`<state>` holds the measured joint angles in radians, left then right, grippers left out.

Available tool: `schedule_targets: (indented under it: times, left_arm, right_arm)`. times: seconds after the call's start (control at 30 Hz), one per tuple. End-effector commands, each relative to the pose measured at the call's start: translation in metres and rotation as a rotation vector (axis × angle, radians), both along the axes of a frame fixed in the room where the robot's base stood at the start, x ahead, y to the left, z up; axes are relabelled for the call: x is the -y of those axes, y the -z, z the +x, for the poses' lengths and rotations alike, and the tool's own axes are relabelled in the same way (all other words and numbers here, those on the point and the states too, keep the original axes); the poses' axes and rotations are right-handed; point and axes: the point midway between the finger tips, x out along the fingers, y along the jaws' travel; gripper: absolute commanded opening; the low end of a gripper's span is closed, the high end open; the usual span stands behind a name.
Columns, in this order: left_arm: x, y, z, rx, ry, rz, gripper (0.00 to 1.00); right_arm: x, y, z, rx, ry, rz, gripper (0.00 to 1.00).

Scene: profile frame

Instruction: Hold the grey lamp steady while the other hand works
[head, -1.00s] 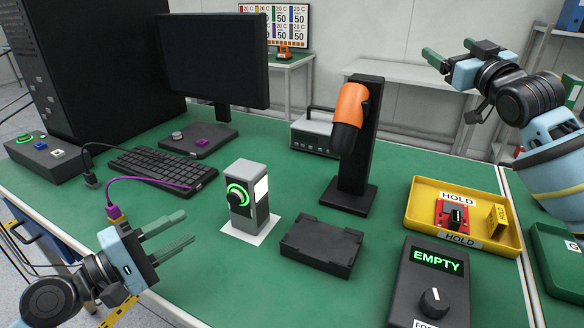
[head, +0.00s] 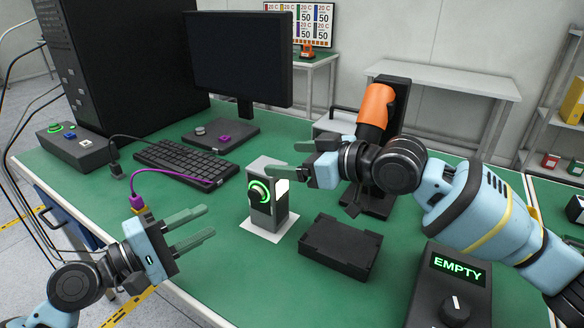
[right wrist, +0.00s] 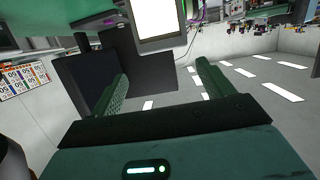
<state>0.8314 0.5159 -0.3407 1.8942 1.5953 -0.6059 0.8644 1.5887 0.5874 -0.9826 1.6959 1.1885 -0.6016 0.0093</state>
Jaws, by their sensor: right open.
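The grey lamp (head: 263,215) stands upright on a white square on the green bench in the head view. It has a green ring with a black knob on one side and a lit white panel on another. My right gripper (head: 284,159) is open at the lamp's top, with the lower finger overlapping its upper right edge; I cannot tell if it touches. In the right wrist view the lit panel (right wrist: 158,20) lies up between the open, empty fingers (right wrist: 160,76). My left gripper (head: 208,221) is open and empty, left of the lamp.
A black tray (head: 340,247) lies right of the lamp. A black stand with an orange-topped tool (head: 375,105) is behind my right arm. A keyboard (head: 186,162) and monitor (head: 240,55) are behind left. An "EMPTY" box (head: 458,268) sits front right.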

Motion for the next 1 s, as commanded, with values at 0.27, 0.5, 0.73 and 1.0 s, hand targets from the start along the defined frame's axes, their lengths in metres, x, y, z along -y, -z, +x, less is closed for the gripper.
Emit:
schedule_targets:
  times: [0.27,0.5,0.73,1.0]
  left_arm:
    - [0.000,0.000,0.000,0.000,0.000,0.000,0.36]
    - [0.000,0.000,0.000,0.000,0.000,0.000,0.36]
    - [0.000,0.000,0.000,0.000,0.000,0.000,0.36]
    - [0.000,0.000,0.000,0.000,0.000,0.000,0.36]
  right_arm:
    - [-0.005,0.019,-0.006,-0.037,-0.022,-0.026,0.80]
    - [-0.016,0.023,0.002,-0.038,-0.023,-0.026,0.80]
    - [-0.042,0.032,0.021,-0.037,-0.021,-0.024,0.80]
    - [-0.062,0.040,0.036,-0.036,-0.021,-0.025,0.80]
